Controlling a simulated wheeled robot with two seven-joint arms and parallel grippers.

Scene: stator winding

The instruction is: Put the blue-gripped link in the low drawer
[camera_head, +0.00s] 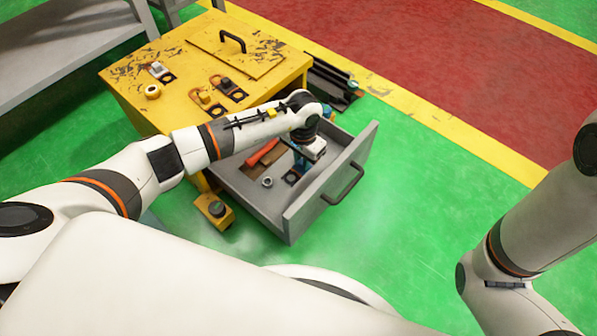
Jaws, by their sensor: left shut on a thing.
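The grey low drawer (238,188) is pulled out from the front of the yellow cabinet. My left gripper (306,160) reaches down into the drawer and is shut on the blue-gripped link (299,164). Only a little of the link's blue shows under the gripper; the wrist hides much of the fingers and the link. I cannot tell whether the link touches the drawer floor. My right arm is at the right edge, and its gripper is out of view.
An orange-red handled tool (263,152) and a metal nut (267,182) lie in the drawer. The yellow cabinet (185,75) has small parts on top. The drawer's front handle (343,184) sticks out. A yellow and black block (214,210) is beside the drawer. Green floor is free at right.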

